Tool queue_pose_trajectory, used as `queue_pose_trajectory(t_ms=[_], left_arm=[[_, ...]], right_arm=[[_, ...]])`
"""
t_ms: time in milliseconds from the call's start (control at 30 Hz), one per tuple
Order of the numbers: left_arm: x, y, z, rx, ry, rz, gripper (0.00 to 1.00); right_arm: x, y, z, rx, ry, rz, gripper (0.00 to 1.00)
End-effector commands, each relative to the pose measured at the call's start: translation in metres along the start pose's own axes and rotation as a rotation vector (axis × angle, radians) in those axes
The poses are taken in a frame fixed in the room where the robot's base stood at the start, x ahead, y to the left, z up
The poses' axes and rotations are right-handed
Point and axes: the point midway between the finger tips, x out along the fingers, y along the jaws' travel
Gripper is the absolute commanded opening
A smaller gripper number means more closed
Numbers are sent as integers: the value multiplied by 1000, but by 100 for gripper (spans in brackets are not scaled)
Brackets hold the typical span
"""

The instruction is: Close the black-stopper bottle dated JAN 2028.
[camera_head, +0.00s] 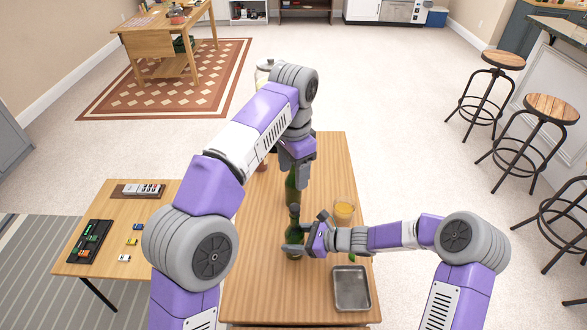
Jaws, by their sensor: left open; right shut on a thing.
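Two dark green bottles stand on the wooden table. The nearer green bottle (294,220) is upright, and my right gripper (292,247) is shut on its body from the right. No date is readable on either bottle, and I cannot make out a black stopper.
A glass jar (266,66) shows behind my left arm. The table's far right (333,160) is clear.

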Motion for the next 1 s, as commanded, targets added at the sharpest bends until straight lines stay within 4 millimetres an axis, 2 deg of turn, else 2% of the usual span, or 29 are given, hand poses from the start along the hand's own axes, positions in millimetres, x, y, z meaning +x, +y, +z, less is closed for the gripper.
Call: queue_pose_trajectory(t_ms=[200,233,400,433,767,1000], left_arm=[[0,0,0,0,0,0,59],[0,0,0,0,0,0,59],[0,0,0,0,0,0,59],[0,0,0,0,0,0,59],[-1,0,0,0,0,0,59],[-8,0,0,0,0,0,59]], right_arm=[[0,0,0,-1,-1,0,13],[0,0,0,-1,-1,0,69],[0,0,0,0,-1,0,95],[0,0,0,0,-1,0,97],[-5,-1,0,-1,0,-2,97],[-43,-1,1,-1,1,-5,97]])
